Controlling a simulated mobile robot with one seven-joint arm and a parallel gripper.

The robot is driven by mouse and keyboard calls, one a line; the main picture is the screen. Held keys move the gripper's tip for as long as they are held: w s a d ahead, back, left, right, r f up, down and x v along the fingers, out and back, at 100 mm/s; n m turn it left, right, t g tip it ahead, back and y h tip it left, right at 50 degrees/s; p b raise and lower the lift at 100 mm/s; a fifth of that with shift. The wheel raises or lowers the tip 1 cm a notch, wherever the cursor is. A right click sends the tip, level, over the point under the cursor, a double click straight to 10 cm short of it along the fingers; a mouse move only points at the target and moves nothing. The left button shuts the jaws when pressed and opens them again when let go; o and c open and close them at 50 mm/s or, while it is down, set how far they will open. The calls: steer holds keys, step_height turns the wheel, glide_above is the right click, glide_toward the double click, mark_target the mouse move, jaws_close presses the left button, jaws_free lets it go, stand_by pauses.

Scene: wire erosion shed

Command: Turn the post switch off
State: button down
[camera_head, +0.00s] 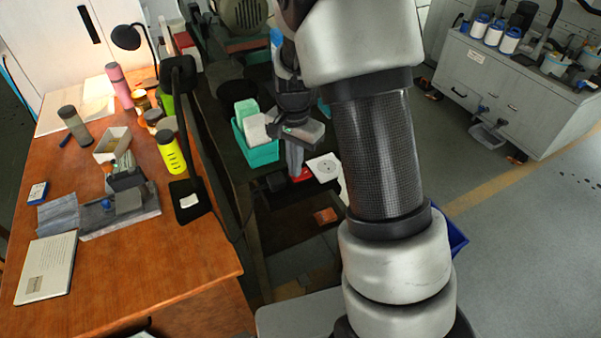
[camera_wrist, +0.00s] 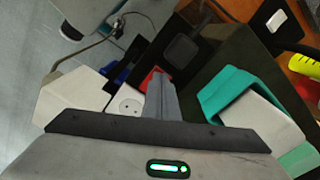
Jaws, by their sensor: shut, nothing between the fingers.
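My gripper (camera_head: 295,168) points down beside the dark bench, with its fingers together and empty. In the wrist view the closed fingers (camera_wrist: 161,84) reach toward a small red part (camera_wrist: 150,77), which they partly cover. The red part (camera_head: 301,174) also shows just at the fingertips in the head view. Beside it is a white plate with a round socket-like face (camera_head: 325,168), also in the wrist view (camera_wrist: 129,103). I cannot tell for certain which part is the post switch, nor its position, nor whether the fingers touch the red part.
A teal bin (camera_head: 262,153) with a pale block stands close left of my gripper. A wooden desk (camera_head: 190,255) with a yellow bottle (camera_head: 170,152) and a black pad (camera_head: 179,212) lies further left. A grey cabinet (camera_head: 500,85) stands at right, with open floor before it.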

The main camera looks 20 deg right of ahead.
steer(key=shift+f, duration=0.2)
steer(key=shift+r, duration=0.1)
step_height(320, 180, up, 7)
steer(key=p, duration=0.5)
stand_by(0.6)
steer(key=s+r+n+t, duration=0.5)
steer(key=s+r+n, duration=0.4)
steer(key=s+r, duration=1.2)
steer(key=shift+n+t, duration=0.3)
steer(key=shift+n, duration=0.1)
